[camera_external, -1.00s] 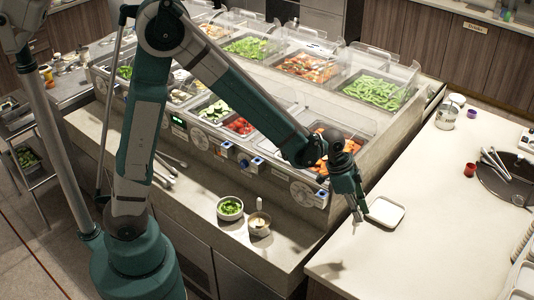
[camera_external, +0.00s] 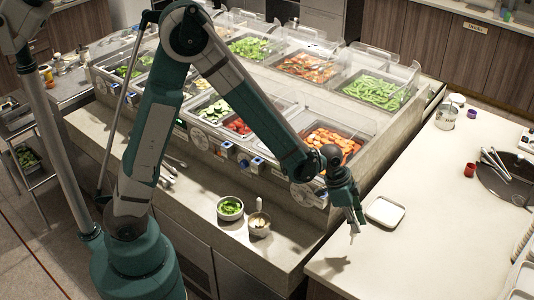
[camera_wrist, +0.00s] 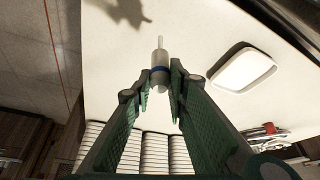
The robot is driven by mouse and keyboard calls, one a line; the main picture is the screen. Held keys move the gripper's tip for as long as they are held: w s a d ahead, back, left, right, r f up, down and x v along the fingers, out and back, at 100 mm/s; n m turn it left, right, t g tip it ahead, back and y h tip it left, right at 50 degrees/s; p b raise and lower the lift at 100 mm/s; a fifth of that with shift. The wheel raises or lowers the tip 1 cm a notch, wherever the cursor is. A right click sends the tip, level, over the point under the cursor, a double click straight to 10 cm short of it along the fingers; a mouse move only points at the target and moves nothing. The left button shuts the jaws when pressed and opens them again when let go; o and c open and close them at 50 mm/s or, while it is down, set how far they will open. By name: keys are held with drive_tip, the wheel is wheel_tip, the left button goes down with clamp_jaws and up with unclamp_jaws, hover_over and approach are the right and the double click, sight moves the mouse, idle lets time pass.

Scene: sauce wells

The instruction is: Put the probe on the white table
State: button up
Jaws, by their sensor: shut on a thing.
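The probe (camera_wrist: 160,69) is a pale cylinder with a dark blue band and a thin tip. In the wrist view it sits between the fingertips of my gripper (camera_wrist: 161,90), which is shut on it. In the external view my gripper (camera_external: 358,220) hangs over the near left part of the white table (camera_external: 420,245), and the probe (camera_external: 353,232) shows small and pale below the fingertips. The table also fills much of the wrist view (camera_wrist: 112,75). A shadow falls on the table apart from the probe, so the probe appears held above the surface.
A white square tray (camera_external: 385,212) lies on the table just right of my gripper. A red cup (camera_external: 470,170) and a sink (camera_external: 508,180) with utensils are farther right. The food counter with bowls (camera_external: 230,208) is left. The table's front middle is clear.

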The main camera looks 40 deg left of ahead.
idle(0.3)
drive_tip(key=shift+f, duration=2.1)
drive_tip(key=shift+f+b, duration=0.2)
drive_tip(key=shift+b, duration=0.1)
drive_tip(key=o, duration=0.9)
drive_tip(key=shift+r, duration=0.25)
drive_tip(key=shift+p+v, duration=0.4)
drive_tip(key=shift+v, duration=5.6)
